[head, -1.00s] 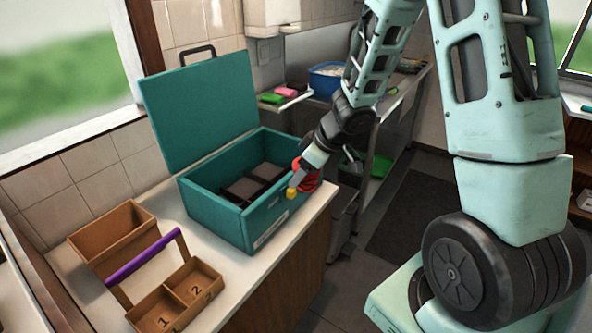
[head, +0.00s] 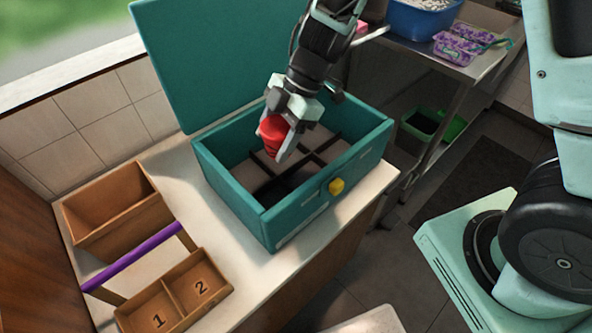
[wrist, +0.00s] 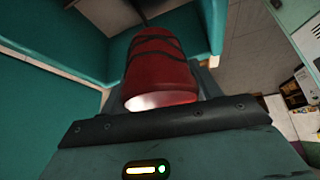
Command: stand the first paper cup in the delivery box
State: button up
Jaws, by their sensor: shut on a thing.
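My gripper (head: 284,128) is shut on a red paper cup (head: 272,131), above the open teal delivery box (head: 230,190). In the wrist view the red cup (wrist: 160,68) has dark bands and a pale end facing the camera, with the teal box wall around it. The box has dark dividers (head: 313,158) that split its floor into compartments. The cup looks tilted in the head view. I cannot tell which compartment it is over or how far its base is from the floor.
A wooden caddy (head: 150,290) with a purple handle and compartments marked 1 and 2 stands left of the box. The box's lid (head: 200,60) stands open behind it. A blue tub (head: 420,18) and purple packets (head: 458,48) sit on a steel table at the back right.

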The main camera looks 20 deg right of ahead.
aim_at(269, 142)
jog(key=shift+s+a+f+n+g, duration=0.2)
jog(key=shift+s+a+n+g, duration=0.3)
jog(key=shift+s+a+n, duration=0.55)
jog(key=shift+s+a+f, duration=0.2)
jog(key=shift+a+f, duration=0.05)
jog(key=shift+a, duration=0.05)
notch_tip(269, 142, down, 17)
jog(key=b, duration=0.3)
jog(key=shift+f, duration=0.2)
jog(key=shift+f, duration=0.15)
jog(key=o, duration=0.9)
jog(key=shift+c, duration=0.2)
